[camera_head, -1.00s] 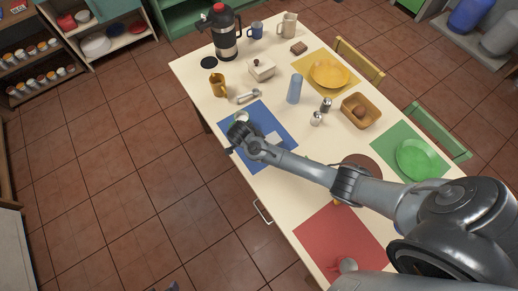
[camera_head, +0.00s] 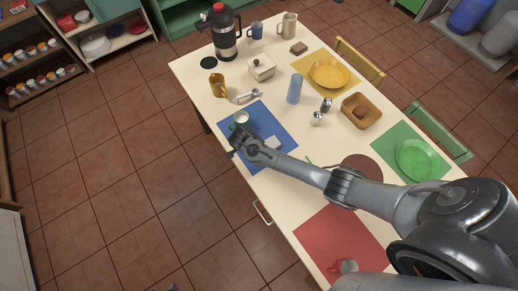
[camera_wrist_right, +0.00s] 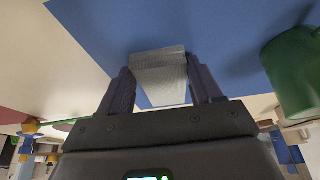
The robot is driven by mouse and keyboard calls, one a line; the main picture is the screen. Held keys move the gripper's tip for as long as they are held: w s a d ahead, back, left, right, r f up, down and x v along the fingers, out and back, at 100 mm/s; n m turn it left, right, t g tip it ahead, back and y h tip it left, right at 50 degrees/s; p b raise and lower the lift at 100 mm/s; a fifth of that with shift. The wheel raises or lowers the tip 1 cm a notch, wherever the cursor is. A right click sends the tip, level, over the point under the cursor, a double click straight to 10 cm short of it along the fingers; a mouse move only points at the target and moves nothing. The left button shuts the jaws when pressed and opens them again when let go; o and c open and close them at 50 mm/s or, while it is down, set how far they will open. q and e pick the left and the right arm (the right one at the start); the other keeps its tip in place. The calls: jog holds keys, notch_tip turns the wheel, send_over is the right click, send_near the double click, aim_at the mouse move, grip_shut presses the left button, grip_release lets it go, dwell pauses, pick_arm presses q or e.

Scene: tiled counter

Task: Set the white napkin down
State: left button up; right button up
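The white napkin (camera_head: 273,143) is a small folded pale block over the blue mat (camera_head: 266,116). It shows beside my right gripper (camera_head: 243,151), whose fingertips are hidden by the hand in the head view. In the right wrist view the napkin (camera_wrist_right: 160,75) sits between the two dark fingers of my right gripper (camera_wrist_right: 160,88), which meet its sides. It is low over the blue mat; whether it touches the mat I cannot tell. My left gripper is not in view.
A green mug (camera_wrist_right: 295,70) stands on the blue mat close by, also in the head view (camera_head: 240,120). A red mat (camera_head: 340,237) lies nearer.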

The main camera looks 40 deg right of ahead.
jog(key=o, duration=0.3)
jog(key=shift+o, duration=0.2)
jog(key=s+p+v, duration=0.1)
jog(key=v, duration=1)
jog(key=s+a+r+n+t+y, duration=0.1)
jog(key=s+a+n+y, duration=0.15)
jog(key=s+n, duration=0.35)
jog(key=s+a+r+n+t+y, duration=0.1)
jog(key=s+a+n, duration=0.3)
jog(key=s+n, duration=0.15)
jog(key=s+d+r+n+t+y, duration=0.1)
jog(key=s+d+r+n+t, duration=0.1)
jog(key=s+r+n, duration=0.5)
jog(key=shift+s+r+n, duration=0.25)
jog(key=shift+s+n, duration=0.6)
jog(key=shift+n, duration=0.7)
jog(key=shift+r, duration=0.1)
